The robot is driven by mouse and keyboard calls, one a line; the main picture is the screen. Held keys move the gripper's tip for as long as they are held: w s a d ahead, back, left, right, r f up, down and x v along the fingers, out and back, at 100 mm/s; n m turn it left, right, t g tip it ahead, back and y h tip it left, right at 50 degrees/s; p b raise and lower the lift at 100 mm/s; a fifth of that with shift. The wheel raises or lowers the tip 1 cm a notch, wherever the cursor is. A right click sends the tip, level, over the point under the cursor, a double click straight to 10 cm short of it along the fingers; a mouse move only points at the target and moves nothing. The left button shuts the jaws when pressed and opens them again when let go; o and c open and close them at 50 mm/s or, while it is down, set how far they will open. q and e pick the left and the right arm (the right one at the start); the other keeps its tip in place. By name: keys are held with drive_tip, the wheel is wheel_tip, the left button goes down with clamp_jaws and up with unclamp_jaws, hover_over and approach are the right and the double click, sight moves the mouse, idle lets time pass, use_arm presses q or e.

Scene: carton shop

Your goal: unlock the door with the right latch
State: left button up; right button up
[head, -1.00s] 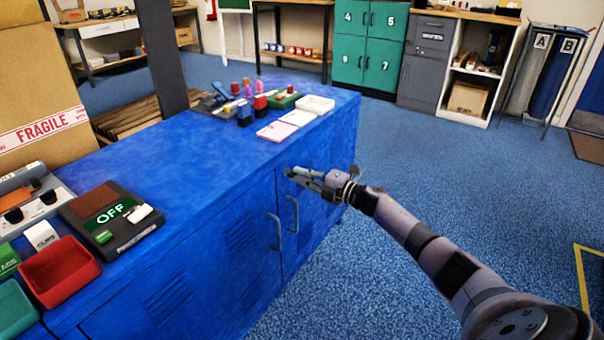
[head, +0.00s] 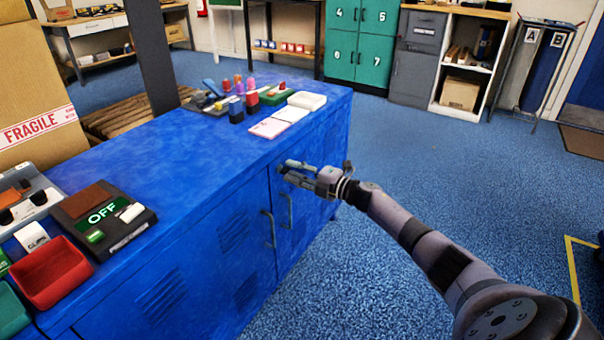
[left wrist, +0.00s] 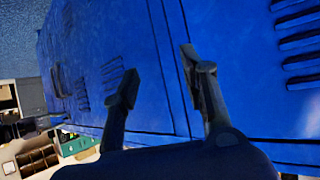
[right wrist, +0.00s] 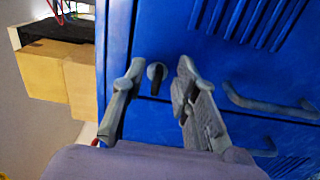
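The blue cabinet (head: 150,160) has two front doors with bar handles (head: 268,228). On the right door, a small dark latch (right wrist: 156,74) shows in the right wrist view, sticking out of the blue face. My right gripper (head: 285,171) is at the upper part of this door. In the right wrist view its fingers (right wrist: 161,70) are apart, one on each side of the latch, with gaps visible. In the head view the gripper hides the latch. My left gripper (left wrist: 160,62) is open and empty, facing blue cabinet panels in the left wrist view.
A dark post (head: 152,60) stands behind. Blue floor (head: 400,150) is free on the right.

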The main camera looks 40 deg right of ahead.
drive_tip(key=v, duration=1.2)
idle(0.3)
